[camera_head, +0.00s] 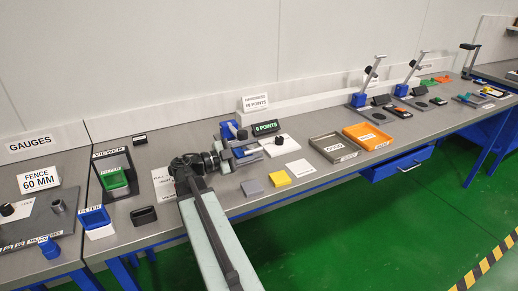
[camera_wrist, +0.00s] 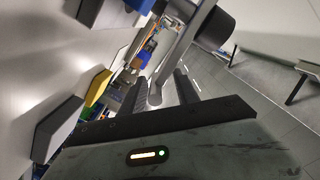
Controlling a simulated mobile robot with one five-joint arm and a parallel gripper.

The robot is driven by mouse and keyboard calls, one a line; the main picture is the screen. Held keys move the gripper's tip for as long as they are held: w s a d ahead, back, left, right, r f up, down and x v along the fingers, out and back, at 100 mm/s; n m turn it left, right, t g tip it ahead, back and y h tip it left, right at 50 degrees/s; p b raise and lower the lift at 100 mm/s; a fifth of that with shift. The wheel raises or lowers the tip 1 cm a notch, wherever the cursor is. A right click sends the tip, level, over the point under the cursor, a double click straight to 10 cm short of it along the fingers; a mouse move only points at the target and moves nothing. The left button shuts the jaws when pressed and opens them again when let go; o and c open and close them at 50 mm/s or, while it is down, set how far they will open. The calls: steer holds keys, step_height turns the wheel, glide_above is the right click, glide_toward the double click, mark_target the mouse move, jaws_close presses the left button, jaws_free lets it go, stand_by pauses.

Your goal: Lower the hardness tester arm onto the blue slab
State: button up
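The hardness tester (camera_head: 228,131) has a blue body and a grey arm, and stands on the bench beside a display reading "0 POINTS" (camera_head: 265,128). A blue piece (camera_head: 239,153), which looks like the blue slab, shows at the tester, partly hidden by the tester's parts. My gripper (camera_head: 205,162) is left of the tester, close to its arm. In the wrist view a grey bar (camera_wrist: 188,50) with a black cylindrical knob (camera_wrist: 213,28) runs between the two dark fingers of my gripper (camera_wrist: 167,90). The fingers stand apart; I see no clear grip on the bar.
A grey slab (camera_head: 252,188), a yellow slab (camera_head: 279,179) and a white card (camera_head: 300,169) lie along the bench front. A grey tray (camera_head: 333,147) and an orange tray (camera_head: 367,136) are to the right. The viewer (camera_head: 114,172) stands left. A hardness sign (camera_head: 255,102) stands behind.

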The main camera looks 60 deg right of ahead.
steer(key=shift+v, duration=6.75)
steer(key=shift+w, duration=0.1)
